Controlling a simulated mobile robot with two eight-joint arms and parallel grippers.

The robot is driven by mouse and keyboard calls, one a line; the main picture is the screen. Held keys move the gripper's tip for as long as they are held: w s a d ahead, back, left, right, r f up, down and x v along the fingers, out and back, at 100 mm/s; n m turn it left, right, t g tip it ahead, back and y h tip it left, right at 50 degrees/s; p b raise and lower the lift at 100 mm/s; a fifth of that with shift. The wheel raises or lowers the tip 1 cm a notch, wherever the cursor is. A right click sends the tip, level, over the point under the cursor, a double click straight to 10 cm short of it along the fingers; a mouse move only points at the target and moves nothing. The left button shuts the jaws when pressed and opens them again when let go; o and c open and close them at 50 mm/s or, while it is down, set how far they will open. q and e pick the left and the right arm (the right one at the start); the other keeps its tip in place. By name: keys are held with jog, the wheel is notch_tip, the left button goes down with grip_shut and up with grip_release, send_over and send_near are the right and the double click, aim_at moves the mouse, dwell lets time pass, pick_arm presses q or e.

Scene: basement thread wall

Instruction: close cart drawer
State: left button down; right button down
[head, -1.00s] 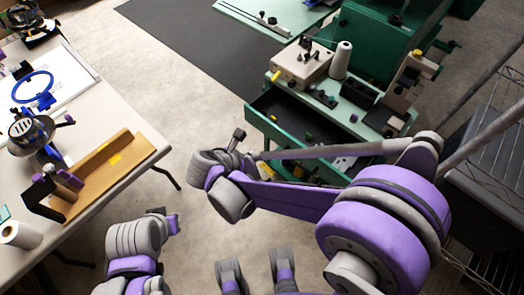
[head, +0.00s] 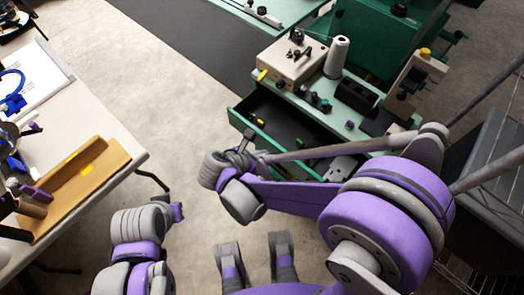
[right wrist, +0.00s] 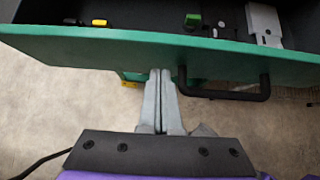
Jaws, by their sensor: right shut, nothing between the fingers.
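The green cart (head: 377,145) stands at the upper right in the head view. Its dark drawer (head: 275,112) is pulled out, with small items inside. In the right wrist view the green drawer front (right wrist: 90,47) spans the picture, with a black bar handle (right wrist: 228,95) right of my fingers. My right gripper (right wrist: 161,75) is shut and empty, its tips at the lower edge of the drawer front; I cannot tell whether they touch. In the head view my right gripper (head: 248,135) is at the drawer's near side, and my right arm hides part of the drawer. My left gripper (head: 177,212) is low and unclear.
A pale table (head: 85,115) on the left holds a brown angled board (head: 75,180) and blue-ringed gear. A beige machine (head: 292,60) and a thread cone (head: 337,57) stand on the cart. A wire rack (head: 492,205) is at the right. Floor between table and cart is clear.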

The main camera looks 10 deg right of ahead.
jog(key=shift+d, duration=0.15)
dwell(0.3)
jog(key=b, duration=0.1)
send_over(293, 131)
jog(key=shift+s, duration=0.1)
jog(key=shift+d+r, duration=0.1)
jog(key=shift+d, duration=0.05)
dwell(0.4)
